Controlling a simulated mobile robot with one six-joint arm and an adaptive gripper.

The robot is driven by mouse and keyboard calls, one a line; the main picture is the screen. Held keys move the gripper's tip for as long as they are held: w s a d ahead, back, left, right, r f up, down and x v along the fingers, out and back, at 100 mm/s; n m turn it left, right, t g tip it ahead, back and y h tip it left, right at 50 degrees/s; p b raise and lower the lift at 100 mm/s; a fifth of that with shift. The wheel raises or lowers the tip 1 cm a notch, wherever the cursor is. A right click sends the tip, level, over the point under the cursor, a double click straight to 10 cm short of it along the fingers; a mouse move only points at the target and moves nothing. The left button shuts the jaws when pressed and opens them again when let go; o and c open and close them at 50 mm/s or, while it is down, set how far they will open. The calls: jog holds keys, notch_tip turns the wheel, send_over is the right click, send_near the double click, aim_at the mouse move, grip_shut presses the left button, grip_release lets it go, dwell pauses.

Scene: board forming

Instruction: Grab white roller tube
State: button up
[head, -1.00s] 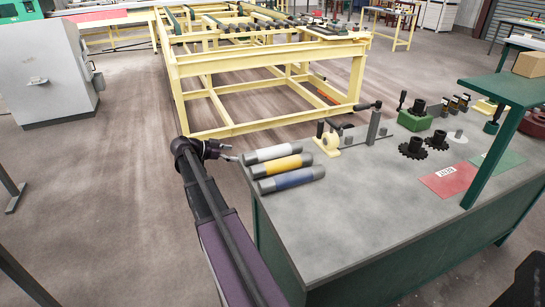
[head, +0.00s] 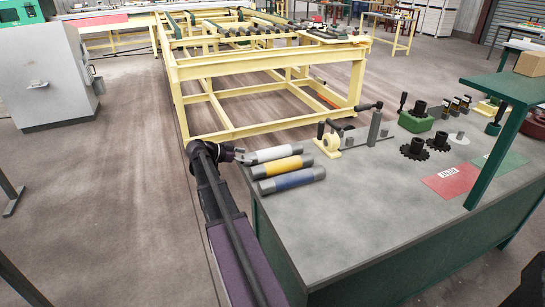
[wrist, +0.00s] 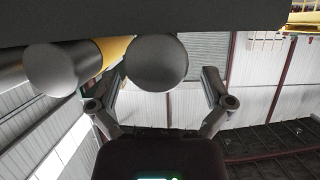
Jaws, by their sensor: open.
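The tube's white band is hidden in the wrist view.
The yellow tube (head: 283,166) lies close beside the white one, and the blue tube (head: 290,181) is in front. A cream-and-grey clamp fixture (head: 328,145) stands right of the tubes. The bench top (head: 345,215) is clear in front. A yellow frame (head: 270,130) stands behind.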

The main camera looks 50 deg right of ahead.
aim_at(253, 157)
jog(key=shift+b+x, duration=0.45)
jog(key=shift+x, duration=1.15)
jog(key=c, duration=1.3)
